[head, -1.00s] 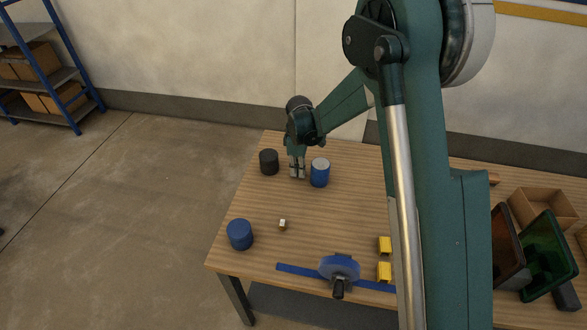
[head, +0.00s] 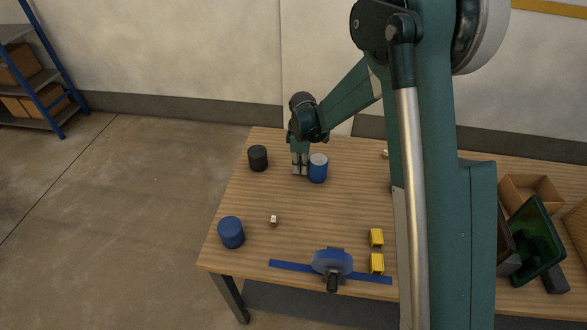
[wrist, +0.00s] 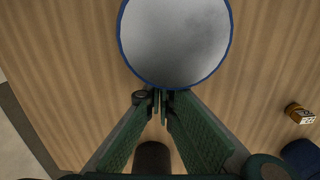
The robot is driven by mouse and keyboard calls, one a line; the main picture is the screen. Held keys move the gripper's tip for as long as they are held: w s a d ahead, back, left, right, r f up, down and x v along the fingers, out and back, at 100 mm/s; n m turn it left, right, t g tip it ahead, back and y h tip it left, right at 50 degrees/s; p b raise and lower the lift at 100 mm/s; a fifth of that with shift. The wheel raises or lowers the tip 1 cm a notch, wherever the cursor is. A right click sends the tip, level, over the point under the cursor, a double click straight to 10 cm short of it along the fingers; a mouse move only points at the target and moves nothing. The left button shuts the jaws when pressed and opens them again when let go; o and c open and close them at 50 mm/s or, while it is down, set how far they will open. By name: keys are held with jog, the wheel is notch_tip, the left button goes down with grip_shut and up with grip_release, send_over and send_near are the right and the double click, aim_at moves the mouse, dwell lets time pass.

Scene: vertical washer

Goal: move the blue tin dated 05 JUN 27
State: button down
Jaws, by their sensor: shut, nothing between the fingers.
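A blue tin with a silver-grey lid (head: 318,170) stands upright on the table. Its lid (wrist: 175,40) fills the top middle of the wrist view. A second tin, dark blue all over (head: 231,233), stands near the table's left front corner; part of it shows in the wrist view (wrist: 302,156). No date is readable on either. My gripper (head: 299,173) points down just left of the silver-lidded tin. Its fingers are shut and empty, with the tips (wrist: 160,98) beside the lid's edge; I cannot tell whether they touch the tin.
A black tin (head: 258,158) stands left of my gripper. A small box (head: 274,221) lies nearer the front. A cardboard box (head: 530,195) and green bin (head: 538,245) stand right.

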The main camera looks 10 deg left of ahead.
aim_at(333, 177)
jog(key=d+b, duration=0.2)
jog(key=d, duration=1.5)
jog(key=shift+a, duration=0.1)
jog(key=shift+a, duration=0.45)
jog(key=a, duration=0.3)
notch_tip(333, 177, up, 10)
jog(key=p, duration=0.1)
jog(key=shift+d+r, duration=0.1)
jog(key=shift+d, duration=0.05)
